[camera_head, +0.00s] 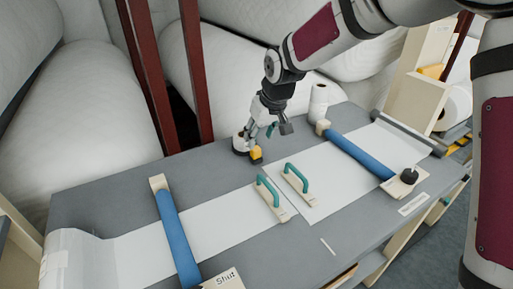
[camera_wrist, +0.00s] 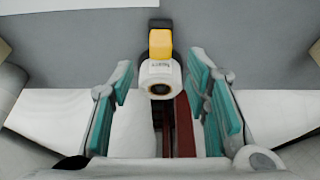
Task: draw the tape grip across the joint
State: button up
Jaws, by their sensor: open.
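The tape roll (camera_head: 239,142) is white and sits at the back edge of the grey bench, with a yellow tape grip (camera_head: 256,154) on its front side. In the wrist view the roll (camera_wrist: 160,78) and the yellow grip (camera_wrist: 160,40) lie between my fingers in the picture. My gripper (camera_head: 270,128) is open and empty, above and beside the roll; its teal finger pads (camera_wrist: 162,100) touch nothing that I can see. The joint between the left white sheet (camera_head: 180,230) and the right white sheet (camera_head: 335,178) runs between two teal-handled blocks (camera_head: 271,200) (camera_head: 296,179).
Blue bars (camera_head: 177,235) (camera_head: 360,155) lie across the sheets on both sides. A small white roll (camera_head: 318,102) stands at the back edge. A black knob (camera_head: 409,175) is at the right, and a "Shut" plate (camera_head: 224,280) at the front. Dark red posts (camera_head: 196,65) rise behind.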

aim_at(256, 148)
jog(key=x, duration=0.7)
jog(key=shift+f, duration=0.1)
jog(key=shift+c, duration=0.3)
grip_shut()
